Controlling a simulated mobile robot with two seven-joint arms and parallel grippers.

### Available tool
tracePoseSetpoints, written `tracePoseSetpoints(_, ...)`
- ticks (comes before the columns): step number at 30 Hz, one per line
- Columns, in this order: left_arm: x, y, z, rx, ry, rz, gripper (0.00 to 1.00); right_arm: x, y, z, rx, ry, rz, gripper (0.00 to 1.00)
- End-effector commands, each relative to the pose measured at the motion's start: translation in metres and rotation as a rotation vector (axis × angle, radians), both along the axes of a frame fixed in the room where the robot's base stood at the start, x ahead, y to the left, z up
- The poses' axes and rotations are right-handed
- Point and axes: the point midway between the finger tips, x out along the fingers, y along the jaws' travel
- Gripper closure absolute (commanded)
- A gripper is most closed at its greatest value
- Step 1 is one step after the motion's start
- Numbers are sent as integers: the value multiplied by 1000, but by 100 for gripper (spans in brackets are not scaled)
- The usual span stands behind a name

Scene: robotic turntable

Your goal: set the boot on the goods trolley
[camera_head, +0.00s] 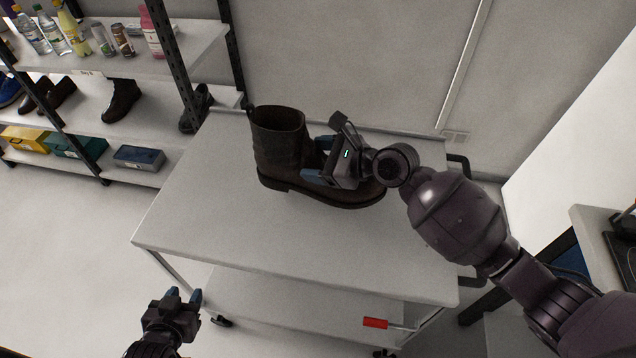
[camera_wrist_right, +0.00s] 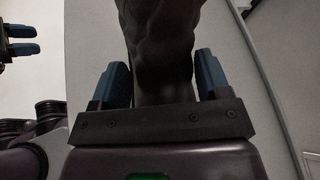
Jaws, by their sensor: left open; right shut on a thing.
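The dark brown boot (camera_head: 279,147) is upright at the far part of the goods trolley's (camera_head: 200,212) grey top, its toe pointing right. I cannot tell whether its sole touches the top. My right gripper (camera_head: 316,160) is shut on the boot near its instep. In the right wrist view the boot (camera_wrist_right: 160,40) passes between the blue fingertips of the right gripper (camera_wrist_right: 165,80). My left gripper (camera_head: 189,302) is open and empty, low in front of the trolley. It also shows at the left edge of the right wrist view (camera_wrist_right: 22,38).
A shelf rack (camera_head: 150,60) at the left holds bottles, cans, shoes and boxes. The trolley's lower shelf carries a red-handled tool (camera_head: 376,323). A wall stands close behind the trolley, and a desk (camera_head: 590,225) is at the right. The trolley's front top is clear.

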Motion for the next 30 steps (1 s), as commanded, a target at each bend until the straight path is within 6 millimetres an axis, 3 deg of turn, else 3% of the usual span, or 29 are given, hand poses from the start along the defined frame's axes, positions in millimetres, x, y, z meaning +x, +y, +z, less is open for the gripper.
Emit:
tracePoseSetpoints(3,1,0,-4,0,-2,0,57,0,0,-19,1,-2,0,73)
tracePoseSetpoints(13,3,-1,-6,0,-6,-2,57,1,1,-39,3,-4,0,73)
tracePoseSetpoints(21,4,-1,-14,0,-6,-3,57,0,0,-73,1,-2,0,73)
tracePoseSetpoints(30,7,-1,-11,1,-14,-4,57,1,0,-74,3,-3,0,73)
